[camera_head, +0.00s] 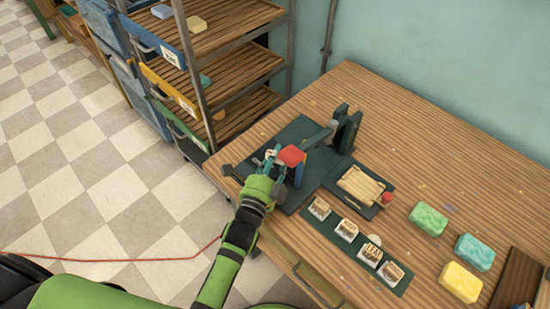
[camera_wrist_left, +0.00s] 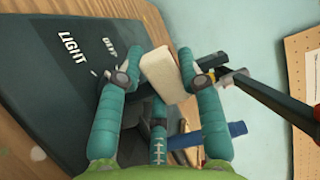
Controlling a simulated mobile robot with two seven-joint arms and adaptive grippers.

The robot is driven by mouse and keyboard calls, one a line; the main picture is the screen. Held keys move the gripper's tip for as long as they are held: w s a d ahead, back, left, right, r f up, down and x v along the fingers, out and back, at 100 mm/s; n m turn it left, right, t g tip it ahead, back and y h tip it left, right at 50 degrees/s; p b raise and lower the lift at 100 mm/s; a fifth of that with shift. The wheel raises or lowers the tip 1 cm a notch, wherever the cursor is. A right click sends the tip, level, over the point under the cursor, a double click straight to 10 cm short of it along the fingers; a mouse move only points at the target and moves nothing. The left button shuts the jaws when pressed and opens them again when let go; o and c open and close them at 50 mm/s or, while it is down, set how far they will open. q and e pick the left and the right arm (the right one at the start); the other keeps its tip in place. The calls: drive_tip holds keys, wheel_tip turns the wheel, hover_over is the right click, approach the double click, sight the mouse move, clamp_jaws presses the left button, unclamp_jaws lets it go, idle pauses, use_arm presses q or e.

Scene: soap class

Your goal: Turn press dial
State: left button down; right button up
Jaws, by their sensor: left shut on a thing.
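The press stands on a dark base plate (camera_head: 291,133) at the table's left, with a dark upright (camera_head: 346,128) and a lever ending in a red handle (camera_head: 291,156). My left gripper (camera_head: 270,158) is at the plate's left side, beside the red handle. In the left wrist view its teal fingers (camera_wrist_left: 166,84) are shut on a cream block-shaped knob (camera_wrist_left: 160,75), which appears to be the press dial. The word LIGHT and a second label, hard to read, are on the dark plate (camera_wrist_left: 50,95) beside it. The knob's base is hidden. My right gripper is not in view.
A dark strip with several small stamps (camera_head: 346,230) and a tray with a pale slab (camera_head: 360,184) lie right of the press. Green (camera_head: 428,219), teal (camera_head: 474,252) and yellow (camera_head: 461,282) soaps sit farther right. A shelf rack (camera_head: 215,55) stands left; the table's back right is clear.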

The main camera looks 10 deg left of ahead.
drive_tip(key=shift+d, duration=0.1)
use_arm(q)
drive_tip(key=c, duration=1)
unclamp_jaws()
drive_tip(key=shift+o, duration=1.1)
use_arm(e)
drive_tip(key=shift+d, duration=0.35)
use_arm(q)
drive_tip(key=s, duration=0.4)
drive_tip(key=s+a, duration=0.1)
drive_tip(key=s, duration=0.6)
drive_tip(key=shift+s+a, duration=0.3)
drive_tip(key=shift+s, duration=0.1)
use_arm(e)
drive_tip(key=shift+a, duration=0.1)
